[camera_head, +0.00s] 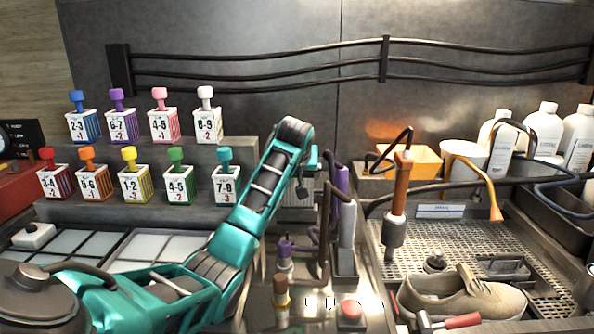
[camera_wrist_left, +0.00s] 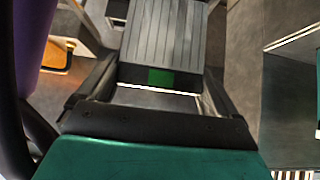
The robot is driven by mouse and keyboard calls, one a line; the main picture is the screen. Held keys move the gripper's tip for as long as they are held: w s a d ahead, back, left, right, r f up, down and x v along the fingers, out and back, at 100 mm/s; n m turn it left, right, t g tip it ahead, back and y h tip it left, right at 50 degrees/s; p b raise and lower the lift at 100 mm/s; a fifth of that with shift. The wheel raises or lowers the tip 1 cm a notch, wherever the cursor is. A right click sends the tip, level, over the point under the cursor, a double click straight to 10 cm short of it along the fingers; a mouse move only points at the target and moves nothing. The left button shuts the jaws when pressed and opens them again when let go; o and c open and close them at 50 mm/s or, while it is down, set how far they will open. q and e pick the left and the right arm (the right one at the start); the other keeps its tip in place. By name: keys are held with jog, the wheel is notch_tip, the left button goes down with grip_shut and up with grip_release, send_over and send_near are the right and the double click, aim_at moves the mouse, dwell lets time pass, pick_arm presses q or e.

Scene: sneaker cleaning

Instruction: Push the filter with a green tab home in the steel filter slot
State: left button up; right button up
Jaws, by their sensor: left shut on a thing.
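The filter (camera_wrist_left: 165,35) is a dark grey ribbed block with a green tab (camera_wrist_left: 160,77) on its near end, seen in the left wrist view. My left gripper (camera_wrist_left: 158,98) is shut on it, with a dark finger along each side. In the head view my teal left arm rises from the lower left, and its wrist bends down at the middle of the bench. A grey ribbed block (camera_head: 298,198) shows there, partly behind the arm; I cannot tell whether it is the filter or its housing. The steel slot's opening and the filter's depth in it cannot be made out. My right gripper is out of view.
Purple and grey upright tools (camera_head: 346,215) stand close right of my left wrist. Numbered boxes (camera_head: 178,183) fill stepped shelves at left. A hanging orange-handled tool (camera_head: 398,195) and a beige sneaker (camera_head: 465,297) are over the perforated tray (camera_head: 440,240) at right.

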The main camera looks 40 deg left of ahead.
aim_at(297, 184)
pick_arm(q)
jog(key=shift+f+b, duration=0.4)
jog(key=shift+f, duration=1.4)
jog(key=o, duration=0.7)
jog(key=v, duration=1.3)
jog(key=shift+p, duration=0.3)
jog(key=shift+f, duration=0.1)
